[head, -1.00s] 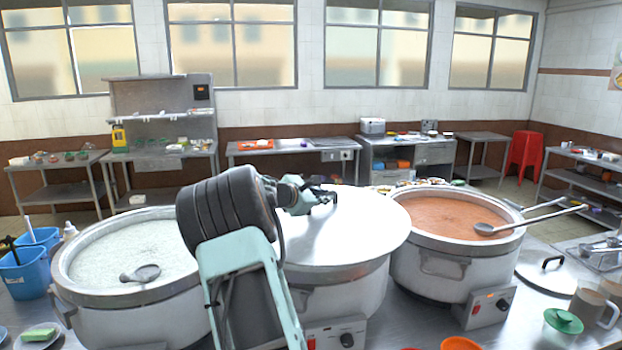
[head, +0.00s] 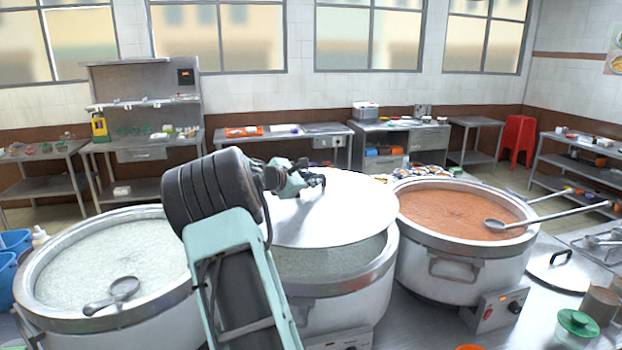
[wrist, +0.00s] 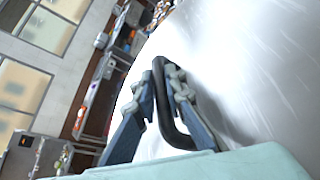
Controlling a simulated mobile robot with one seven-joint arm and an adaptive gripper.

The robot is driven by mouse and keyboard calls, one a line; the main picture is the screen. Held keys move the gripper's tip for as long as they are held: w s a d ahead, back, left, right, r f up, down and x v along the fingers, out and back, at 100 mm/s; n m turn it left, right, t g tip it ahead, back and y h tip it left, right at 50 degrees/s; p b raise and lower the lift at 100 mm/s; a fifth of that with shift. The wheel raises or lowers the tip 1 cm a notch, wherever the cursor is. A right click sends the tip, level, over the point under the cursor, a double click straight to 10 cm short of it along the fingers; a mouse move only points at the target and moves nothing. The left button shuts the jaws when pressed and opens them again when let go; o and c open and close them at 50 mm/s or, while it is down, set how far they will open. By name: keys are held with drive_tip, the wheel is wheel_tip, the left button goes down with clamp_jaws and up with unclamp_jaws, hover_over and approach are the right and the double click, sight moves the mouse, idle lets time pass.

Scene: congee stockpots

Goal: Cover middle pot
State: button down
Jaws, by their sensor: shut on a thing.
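The middle pot (head: 345,305) is a large grey metal stockpot with pale congee (head: 335,262) showing at its front. A round shiny lid (head: 350,212) is over its back part, leaving the front of the opening bare; I cannot tell whether it touches the rim. My gripper (head: 305,183) is at the lid's handle, left of the lid's middle. In the wrist view, my gripper (wrist: 165,88) is shut on the lid's black loop handle (wrist: 168,120), with the lid (wrist: 240,60) filling the right side. My arm hides the pot's left side.
A pot of white congee (head: 110,260) with a ladle (head: 115,293) stands left. A pot of orange-red congee (head: 460,215) with a ladle (head: 505,226) stands right. Another lid (head: 560,265) lies on the counter at right, near a green-lidded container (head: 577,325).

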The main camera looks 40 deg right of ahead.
sight(292, 207)
drive_tip(key=shift+f+b, duration=2.8)
drive_tip(key=shift+f, duration=0.45)
drive_tip(key=shift+r, duration=0.15)
drive_tip(key=shift+f+b, duration=0.95)
drive_tip(key=c, duration=1.9)
unclamp_jaws()
drive_tip(key=shift+s+a, duration=0.1)
drive_tip(key=shift+f, duration=0.25)
drive_tip(key=v, duration=1.2)
drive_tip(key=shift+r, duration=0.2)
